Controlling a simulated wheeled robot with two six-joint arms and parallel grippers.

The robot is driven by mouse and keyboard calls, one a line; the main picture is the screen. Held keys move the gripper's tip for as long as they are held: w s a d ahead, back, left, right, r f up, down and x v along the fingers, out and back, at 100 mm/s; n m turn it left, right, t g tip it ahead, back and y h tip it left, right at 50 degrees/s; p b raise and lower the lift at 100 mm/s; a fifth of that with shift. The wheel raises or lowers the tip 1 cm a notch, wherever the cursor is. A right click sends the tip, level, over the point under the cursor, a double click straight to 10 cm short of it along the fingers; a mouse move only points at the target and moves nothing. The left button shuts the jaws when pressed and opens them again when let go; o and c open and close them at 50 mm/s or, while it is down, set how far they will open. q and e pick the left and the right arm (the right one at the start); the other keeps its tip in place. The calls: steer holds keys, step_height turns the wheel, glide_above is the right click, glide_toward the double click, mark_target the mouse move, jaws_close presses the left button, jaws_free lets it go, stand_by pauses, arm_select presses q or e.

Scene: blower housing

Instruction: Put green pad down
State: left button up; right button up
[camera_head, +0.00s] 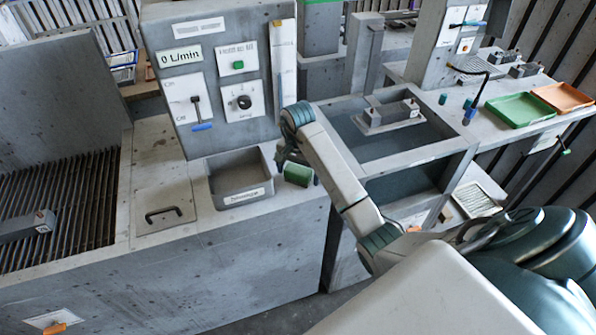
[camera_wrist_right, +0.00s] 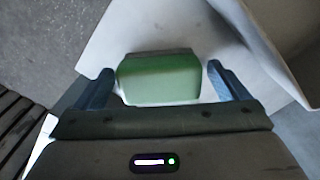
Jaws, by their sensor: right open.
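The green pad (camera_head: 299,174) rests on the grey bench top, near its right end, just right of the sunken tray. My right gripper (camera_head: 287,157) is directly above and behind it in the head view, partly hidden by my own wrist. In the right wrist view the green pad (camera_wrist_right: 158,82) lies between the two blue fingers of the right gripper (camera_wrist_right: 160,85). The fingers stand apart with a visible gap on each side of the pad. My left gripper is not in view.
A labelled sunken tray (camera_head: 240,178) is left of the pad, beside a hatch with a black handle (camera_head: 164,213). A control panel (camera_head: 217,75) rises behind. An open frame (camera_head: 430,152) stands right. A green tray (camera_head: 520,110) and orange tray (camera_head: 562,97) sit farther right.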

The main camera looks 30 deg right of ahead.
mark_target(298, 170)
step_height(298, 170, up, 12)
steer(key=p, duration=1)
steer(key=shift+f, duration=0.1)
